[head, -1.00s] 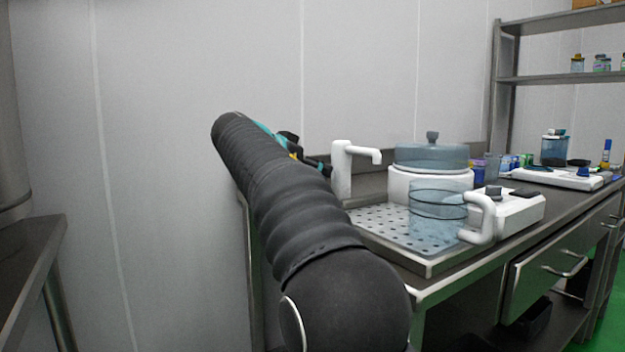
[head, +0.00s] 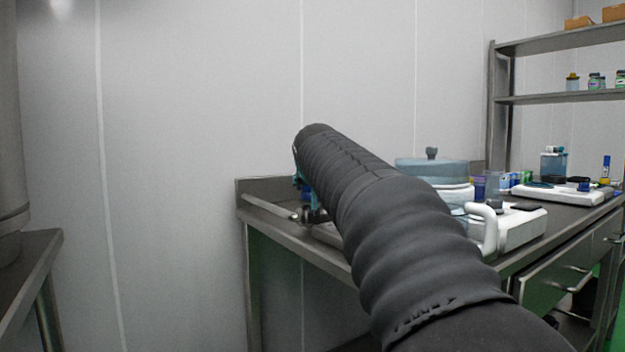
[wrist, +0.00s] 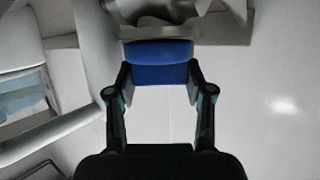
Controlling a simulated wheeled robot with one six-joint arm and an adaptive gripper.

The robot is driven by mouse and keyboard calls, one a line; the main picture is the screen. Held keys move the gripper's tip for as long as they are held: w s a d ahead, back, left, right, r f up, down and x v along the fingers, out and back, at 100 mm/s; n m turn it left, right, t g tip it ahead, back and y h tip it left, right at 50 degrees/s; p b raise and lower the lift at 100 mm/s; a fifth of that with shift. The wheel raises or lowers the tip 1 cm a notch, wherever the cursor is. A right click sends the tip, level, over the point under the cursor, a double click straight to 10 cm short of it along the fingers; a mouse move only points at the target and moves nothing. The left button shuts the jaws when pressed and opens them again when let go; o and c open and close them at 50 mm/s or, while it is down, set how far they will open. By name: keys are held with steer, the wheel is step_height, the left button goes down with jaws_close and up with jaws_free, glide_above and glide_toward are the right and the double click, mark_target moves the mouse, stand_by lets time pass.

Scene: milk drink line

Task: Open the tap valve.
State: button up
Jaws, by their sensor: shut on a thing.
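In the wrist view my gripper (wrist: 160,74) is shut on a blue block-like piece (wrist: 160,50), which sits between the two fingertips; it looks like the tap's valve handle. A pale grey body (wrist: 180,10) lies just beyond the blue piece; I cannot tell if it is part of the tap. In the head view my gripper (head: 310,212) shows only in part, low behind the end of my arm at the left end of the counter. The white tap is hidden behind my arm there.
A steel counter (head: 345,262) runs to the right. A clear blue lidded vessel (head: 430,172), a white device with a handle (head: 486,228) and a white tray (head: 560,195) stand on it. A steel shelf (head: 560,97) stands at the back right. A wall (head: 200,120) rises behind.

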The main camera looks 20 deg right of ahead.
steer(key=shift+n+t+y+p, duration=0.3)
steer(key=shift+n+y+p, duration=0.3)
steer(key=shift+n+y, duration=1.2)
steer(key=shift+y, duration=0.1)
steer(key=o, duration=1.2)
steer(key=v, duration=1.2)
steer(key=shift+d+f, duration=0.1)
steer(key=shift+s, duration=0.1)
